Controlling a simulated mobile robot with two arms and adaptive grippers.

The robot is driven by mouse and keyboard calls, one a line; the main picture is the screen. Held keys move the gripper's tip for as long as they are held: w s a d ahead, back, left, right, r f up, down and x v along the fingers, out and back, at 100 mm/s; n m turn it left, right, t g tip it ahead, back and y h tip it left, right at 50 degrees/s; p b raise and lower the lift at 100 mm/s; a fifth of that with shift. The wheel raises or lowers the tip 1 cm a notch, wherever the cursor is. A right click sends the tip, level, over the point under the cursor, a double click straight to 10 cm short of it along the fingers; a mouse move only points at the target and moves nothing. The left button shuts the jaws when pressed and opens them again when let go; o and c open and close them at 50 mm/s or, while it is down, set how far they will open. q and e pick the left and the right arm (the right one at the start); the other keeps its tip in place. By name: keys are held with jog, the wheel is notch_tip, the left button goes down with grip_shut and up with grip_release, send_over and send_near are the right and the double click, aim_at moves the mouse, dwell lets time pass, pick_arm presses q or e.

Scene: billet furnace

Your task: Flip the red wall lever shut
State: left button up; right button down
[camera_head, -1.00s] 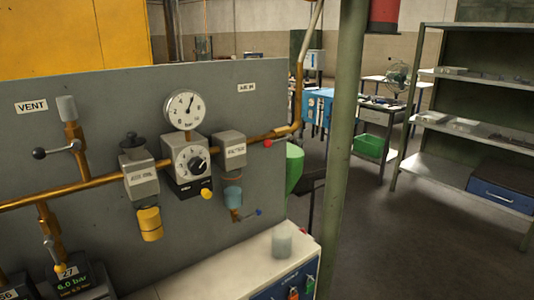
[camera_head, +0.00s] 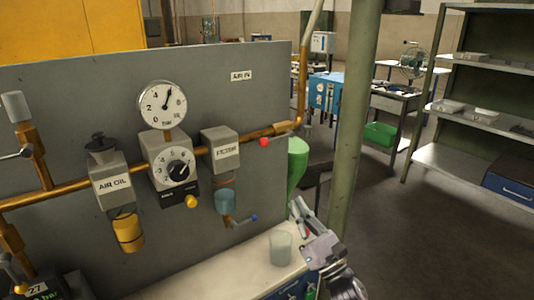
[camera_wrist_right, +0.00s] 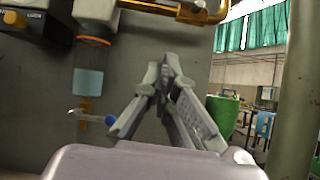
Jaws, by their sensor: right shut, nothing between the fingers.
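The red knob of the lever (camera_head: 264,142) sits on the copper pipe below the AIR IN label, at the right part of the grey panel. My left gripper is not in view.
The filter bowl (camera_head: 225,201) with a blue-tipped drain lever (camera_head: 253,217) hangs left of the gripper. A grey cup (camera_head: 281,248) stands on the bench (camera_head: 215,275). A green post (camera_head: 355,130) rises close to the right. A green funnel shape (camera_head: 297,165) is behind the panel edge.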

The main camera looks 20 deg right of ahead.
aim_at(277, 139)
jog(key=shift+a+r+n, duration=0.15)
jog(key=shift+r+n, duration=0.35)
jog(key=shift+r, duration=0.1)
jog(key=shift+s, duration=0.1)
jog(key=s+r+p+x, duration=0.1)
jog(key=p+x, duration=0.5)
jog(key=x, duration=0.6)
jog(key=shift+r, duration=0.95)
jog(key=shift+w, duration=0.1)
jog(key=shift+m, duration=0.3)
